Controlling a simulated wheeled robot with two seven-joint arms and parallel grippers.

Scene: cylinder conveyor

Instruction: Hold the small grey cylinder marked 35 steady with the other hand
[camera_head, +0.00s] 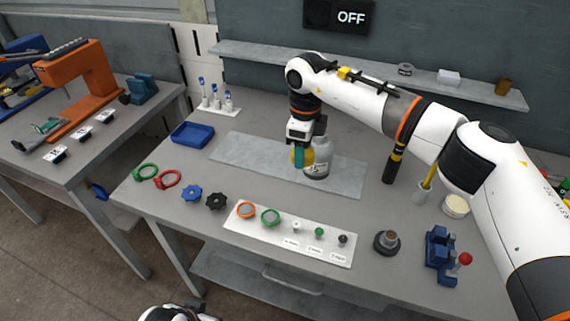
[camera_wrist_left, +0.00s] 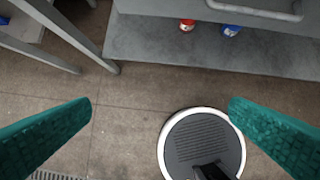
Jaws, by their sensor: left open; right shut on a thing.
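The small grey cylinder (camera_head: 319,165) stands on the light grey mat (camera_head: 240,148) in the middle of the bench, in the head view. A dark mark shows low on its side but is too small to read. My right gripper (camera_head: 299,160) comes down from above and is shut at the cylinder's left side, its teal finger in front of a yellow round part. The gripper hides part of the cylinder. My left gripper (camera_wrist_left: 160,104) is open and empty in the left wrist view, over the floor in front of the bench, well away from the cylinder.
A white panel (camera_head: 232,226) with rings and knobs lies along the bench front. A blue tray (camera_head: 192,134) stands left of the mat, a blue vise (camera_head: 438,252) at the right. A shelf (camera_head: 270,52) runs behind. The mat's left part is clear.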

